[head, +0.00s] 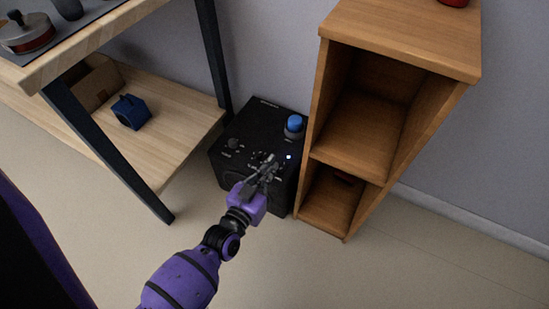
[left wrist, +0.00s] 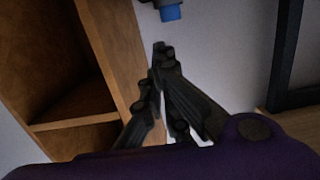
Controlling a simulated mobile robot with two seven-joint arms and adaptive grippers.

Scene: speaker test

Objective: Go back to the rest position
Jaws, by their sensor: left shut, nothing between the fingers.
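My left gripper (head: 269,165) is shut and empty, at the end of my purple arm. In the head view it shows over the top of a black speaker (head: 237,158), which stands on the floor. I cannot tell whether the fingertips touch the speaker. A small bluish-white light (head: 289,157) shows on the speaker beside the fingertips. In the left wrist view the shut fingers (left wrist: 160,50) point up the picture. My right gripper is not in view.
A wooden shelf unit (head: 325,100) stands close on the speaker's right. A blue-topped cylinder (head: 294,124) is at the speaker's back right; its blue part (left wrist: 170,13) shows in the wrist view. A dark-legged table (head: 150,130) with a lower shelf is on the left. The front floor is clear.

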